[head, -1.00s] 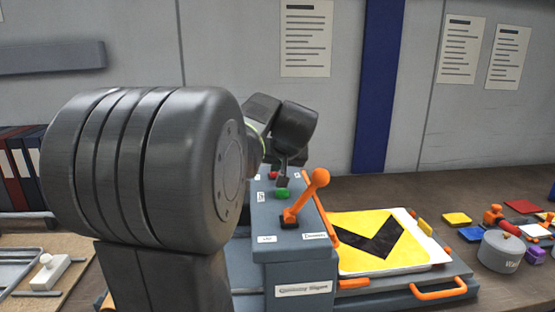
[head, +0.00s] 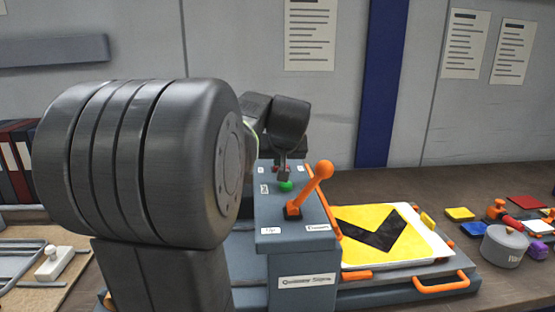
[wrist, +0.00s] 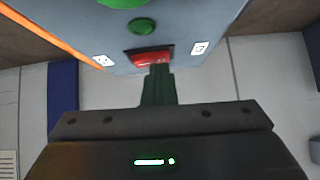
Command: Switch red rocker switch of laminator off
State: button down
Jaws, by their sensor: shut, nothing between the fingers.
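The laminator (head: 268,247) is a blue-grey machine with an orange lever (head: 316,182) on its top. Its red rocker switch shows in the wrist view (wrist: 150,57), set in a dark frame between two small white labels (wrist: 104,61). In the head view my gripper (head: 284,178) mostly hides it. My gripper's fingers are closed together and empty in the wrist view (wrist: 158,70). Their tips overlap the near edge of the switch; I cannot tell whether they touch it. Which side of the rocker is down is unclear.
A green button (head: 286,186) is on the same panel, close to the switch. A yellow sign with a black chevron (head: 352,245) lies on the bed to the right. Coloured blocks and a grey round tin (head: 503,248) stand farther right. Binders (head: 14,163) are at the left.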

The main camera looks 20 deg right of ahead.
jog(key=shift+s+d+f, duration=0.2)
jog(key=shift+f, duration=0.25)
jog(key=shift+s+d, duration=0.15)
jog(key=shift+d, duration=0.3)
jog(key=shift+r, duration=0.1)
notch_tip(320, 180, up, 4)
jog(key=p, duration=0.3)
jog(key=shift+d+r+p, duration=0.1)
jog(key=shift+r+p, duration=0.1)
jog(key=shift+p, duration=0.1)
jog(key=v, duration=1)
jog(key=shift+r, duration=0.1)
